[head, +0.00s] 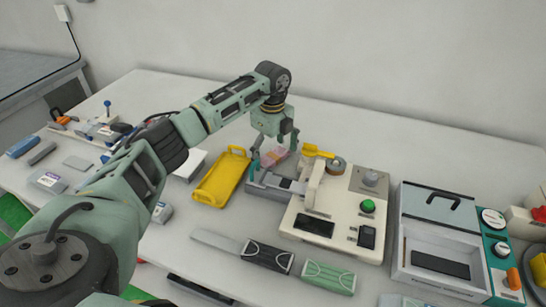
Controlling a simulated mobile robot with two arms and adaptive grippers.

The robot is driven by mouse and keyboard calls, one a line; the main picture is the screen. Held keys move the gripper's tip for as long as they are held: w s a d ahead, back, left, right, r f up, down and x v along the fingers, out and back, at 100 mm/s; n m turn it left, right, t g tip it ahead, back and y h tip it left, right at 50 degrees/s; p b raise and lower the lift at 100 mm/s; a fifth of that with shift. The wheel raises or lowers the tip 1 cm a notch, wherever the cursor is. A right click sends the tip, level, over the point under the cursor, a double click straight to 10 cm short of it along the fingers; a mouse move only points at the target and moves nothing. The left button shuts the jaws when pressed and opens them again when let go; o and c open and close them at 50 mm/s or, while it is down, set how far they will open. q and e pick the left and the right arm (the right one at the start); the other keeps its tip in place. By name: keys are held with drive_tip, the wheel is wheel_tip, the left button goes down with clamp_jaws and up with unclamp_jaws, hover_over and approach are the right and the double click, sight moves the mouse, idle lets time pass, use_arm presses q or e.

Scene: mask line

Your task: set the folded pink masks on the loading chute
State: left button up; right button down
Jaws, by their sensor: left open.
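A folded pink mask (274,156) shows below and between the fingers of my left gripper (274,152). It is partly hidden by the fingers, and I cannot tell whether it rests on the chute or on the bench behind it. The left gripper is open and points down, just behind the grey loading chute (264,186). The chute sticks out from the left side of a cream machine (335,241). My right gripper is not in view.
A yellow tray (209,187) lies left of the chute. A grey box machine (440,235) stands to the right. Small items crowd the left end.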

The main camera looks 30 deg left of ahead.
sight(273, 156)
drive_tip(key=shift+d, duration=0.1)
use_arm(q)
drive_tip(key=shift+s, duration=0.1)
drive_tip(key=c, duration=0.7)
drive_tip(key=shift+s+d+r, duration=0.1)
drive_tip(key=shift+r, duration=0.05)
drive_tip(key=c, duration=0.4)
drive_tip(key=shift+r, duration=0.35)
drive_tip(key=shift+c, duration=1.2)
wheel_tip(273, 156, up, 8)
drive_tip(key=shift+r+b, duration=0.25)
drive_tip(key=shift+b, duration=0.4)
clamp_jaws()
drive_tip(key=shift+w+r, duration=0.2)
drive_tip(key=shift+r, duration=0.05)
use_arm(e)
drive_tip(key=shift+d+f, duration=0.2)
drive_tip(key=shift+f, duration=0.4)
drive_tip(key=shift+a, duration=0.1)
